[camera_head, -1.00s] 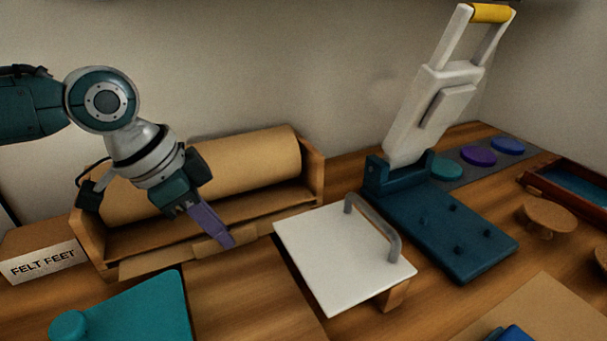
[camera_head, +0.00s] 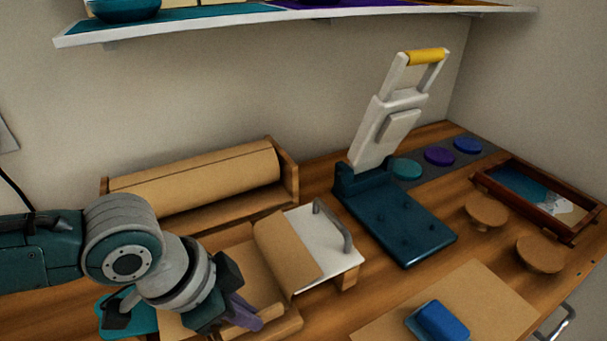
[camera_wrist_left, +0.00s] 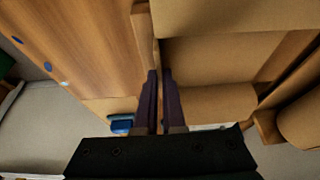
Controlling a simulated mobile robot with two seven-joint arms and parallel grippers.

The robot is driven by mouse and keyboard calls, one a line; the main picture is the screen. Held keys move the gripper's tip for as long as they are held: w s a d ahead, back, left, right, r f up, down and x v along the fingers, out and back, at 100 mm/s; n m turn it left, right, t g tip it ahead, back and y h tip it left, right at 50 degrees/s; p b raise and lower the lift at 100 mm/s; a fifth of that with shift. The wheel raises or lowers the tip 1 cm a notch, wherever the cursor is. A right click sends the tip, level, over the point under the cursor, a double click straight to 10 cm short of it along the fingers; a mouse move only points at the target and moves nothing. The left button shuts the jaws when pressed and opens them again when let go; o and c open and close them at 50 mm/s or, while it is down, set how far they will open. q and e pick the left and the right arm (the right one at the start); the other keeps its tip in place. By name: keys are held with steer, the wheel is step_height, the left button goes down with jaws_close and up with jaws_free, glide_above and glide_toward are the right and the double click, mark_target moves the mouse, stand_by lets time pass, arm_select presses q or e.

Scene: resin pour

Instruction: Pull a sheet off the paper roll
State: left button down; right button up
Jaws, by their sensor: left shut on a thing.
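The brown paper roll (camera_head: 200,180) lies in a wooden holder (camera_head: 287,180) against the back wall. Brown paper (camera_head: 285,250) shows in front of it, partly over the white plate with a grey handle (camera_head: 335,250). My left gripper (camera_head: 247,318) is low at the front, well forward of the roll. Its purple fingers (camera_wrist_left: 160,75) are close together at an edge of brown paper (camera_wrist_left: 205,105) in the wrist view, shut on it. My arm hides part of the paper and the teal board. The roll also shows at the wrist view's right edge (camera_wrist_left: 302,125). My right gripper is not in view.
A teal press (camera_head: 395,222) with a raised white lever stands right of the plate. A blue block (camera_head: 438,320) on a brown sheet, round wooden stands (camera_head: 487,210) and a framed tray (camera_head: 540,190) are further right. A shelf (camera_head: 300,22) hangs above.

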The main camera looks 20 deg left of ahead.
arm_select(q)
steer(key=shift+d, duration=0.2)
steer(key=c, duration=1)
jaws_free()
steer(key=shift+s, duration=0.1)
steer(key=shift+s+a+r, duration=0.1)
steer(key=shift+r, duration=0.3)
steer(key=p+v, duration=0.3)
steer(key=v, duration=0.6)
steer(key=shift+a, duration=0.1)
